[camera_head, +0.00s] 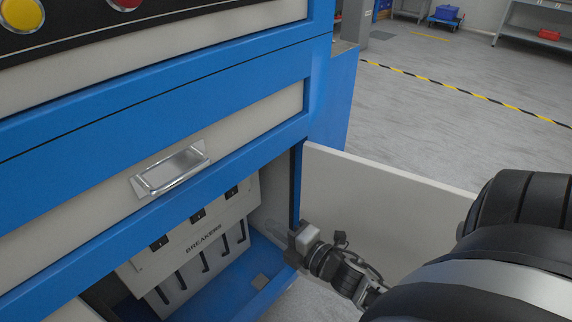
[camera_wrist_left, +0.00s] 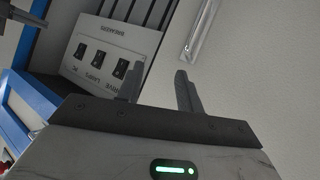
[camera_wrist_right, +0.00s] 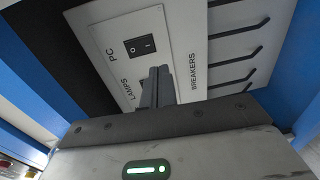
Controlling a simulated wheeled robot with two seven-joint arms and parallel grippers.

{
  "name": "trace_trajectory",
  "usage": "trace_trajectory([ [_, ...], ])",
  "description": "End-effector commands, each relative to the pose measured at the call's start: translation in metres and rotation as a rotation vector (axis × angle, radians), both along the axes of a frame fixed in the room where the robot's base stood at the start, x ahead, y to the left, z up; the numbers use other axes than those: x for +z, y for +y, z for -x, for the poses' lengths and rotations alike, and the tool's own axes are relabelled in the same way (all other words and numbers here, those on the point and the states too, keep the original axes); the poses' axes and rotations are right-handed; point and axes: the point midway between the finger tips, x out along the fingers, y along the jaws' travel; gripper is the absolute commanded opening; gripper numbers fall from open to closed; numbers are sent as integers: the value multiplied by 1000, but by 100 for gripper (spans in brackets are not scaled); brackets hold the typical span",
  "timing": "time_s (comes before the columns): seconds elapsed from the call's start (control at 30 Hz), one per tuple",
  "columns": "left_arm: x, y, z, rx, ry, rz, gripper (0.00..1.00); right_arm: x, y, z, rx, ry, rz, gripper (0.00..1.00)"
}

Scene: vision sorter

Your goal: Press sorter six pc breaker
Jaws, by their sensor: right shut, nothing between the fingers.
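The breaker panel (camera_head: 205,243) sits inside the low open compartment, with a row of three black switches. The PC breaker (camera_head: 232,190) is at the right end of the row. In the right wrist view, the PC breaker (camera_wrist_right: 140,46) is in plain sight just beyond the fingertips. My right gripper (camera_head: 292,243) is at the right edge of the opening; its fingers (camera_wrist_right: 160,72) are shut and empty, apart from the switch, and hide the LAMPS switch. My left gripper (camera_wrist_left: 157,72) is open and empty; the left wrist view also shows the PC breaker (camera_wrist_left: 80,50).
The compartment's pale door (camera_head: 390,190) stands open to the right, behind my right wrist. A drawer with a metal handle (camera_head: 172,170) overhangs the compartment. A yellow button (camera_head: 22,14) is on the upper panel. Open floor (camera_head: 440,110) lies beyond the door.

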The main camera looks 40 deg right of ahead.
Motion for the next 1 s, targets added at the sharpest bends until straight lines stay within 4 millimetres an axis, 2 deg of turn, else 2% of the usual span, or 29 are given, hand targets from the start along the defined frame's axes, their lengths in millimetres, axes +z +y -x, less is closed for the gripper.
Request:
trace_trajectory([
  [0.1, -2, 0, 0, 2, 11, -2, 36, -2, -2, 17, -1, 1, -2, 0],
  [0.27, 1, 0, -2, 6, 6, 1, 36, -3, -3, 26, -1, -1, 0, 0],
  [0.83, 2, 2, -3, 5, 0, -3, 36, -3, -3, 26, 0, -1, 0, 0],
  [0.93, 10, 4, -3, 7, -6, -9, 36, 5, -3, 26, 0, -2, 0, 0],
  [1.0, 25, 7, -1, 19, -14, -10, 36, 19, -3, 26, 0, -2, 0, 0],
])
